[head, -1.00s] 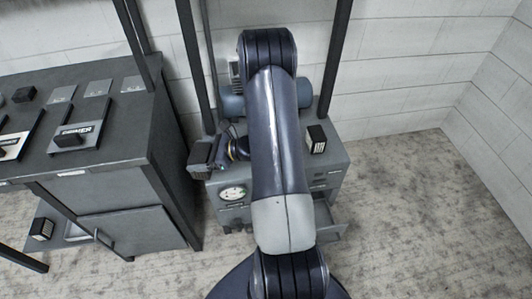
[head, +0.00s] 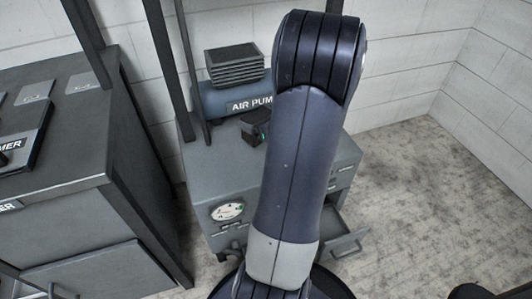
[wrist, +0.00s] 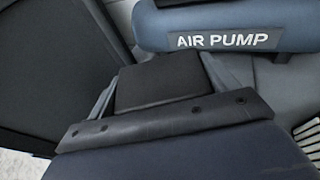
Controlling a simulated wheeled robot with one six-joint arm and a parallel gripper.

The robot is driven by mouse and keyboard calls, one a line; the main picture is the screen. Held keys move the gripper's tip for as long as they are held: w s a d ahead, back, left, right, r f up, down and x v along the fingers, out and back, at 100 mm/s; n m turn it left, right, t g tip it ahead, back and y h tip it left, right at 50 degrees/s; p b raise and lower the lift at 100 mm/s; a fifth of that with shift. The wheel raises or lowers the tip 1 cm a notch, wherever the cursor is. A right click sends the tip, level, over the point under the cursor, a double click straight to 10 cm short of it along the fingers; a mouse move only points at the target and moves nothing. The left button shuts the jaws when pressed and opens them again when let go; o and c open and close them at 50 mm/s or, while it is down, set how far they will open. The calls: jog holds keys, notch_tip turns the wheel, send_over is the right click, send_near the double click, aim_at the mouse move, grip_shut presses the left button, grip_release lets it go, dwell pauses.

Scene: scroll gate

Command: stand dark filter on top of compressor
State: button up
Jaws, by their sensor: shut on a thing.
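The compressor is a blue-grey tank (head: 212,102) lettered AIR PUMP with a dark finned block (head: 236,68) on top. It stands at the back of a grey cabinet. Its tank also shows at the top of the wrist view (wrist: 160,28). My gripper (wrist: 158,76) is shut on a plain dark block, the dark filter (wrist: 155,82), which sits between the two fingers. The held filter is just in front of the tank in the wrist view; I cannot tell whether they touch. In the head view my arm hides most of the gripper, with a dark part showing below the label.
The grey cabinet (head: 205,165) has a gauge (head: 227,211) and an open drawer (head: 340,232) on its front. Dark rack posts rise beside the compressor. A dark workbench (head: 60,150) stands at the left. A slatted object (wrist: 307,134) shows at the wrist view's right edge.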

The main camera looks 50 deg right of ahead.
notch_tip(320, 180, down, 9)
jog(key=b, duration=0.2)
jog(key=shift+f+b, duration=0.15)
jog(key=shift+b, duration=0.25)
jog(key=shift+f, duration=0.2)
jog(key=o, duration=1)
jog(key=shift+c, duration=0.2)
jog(key=shift+r, duration=0.15)
jog(key=shift+s+r, duration=0.15)
jog(key=p+v, duration=0.2)
jog(key=v, duration=0.9)
jog(key=shift+s, duration=0.3)
jog(key=shift+r, duration=0.1)
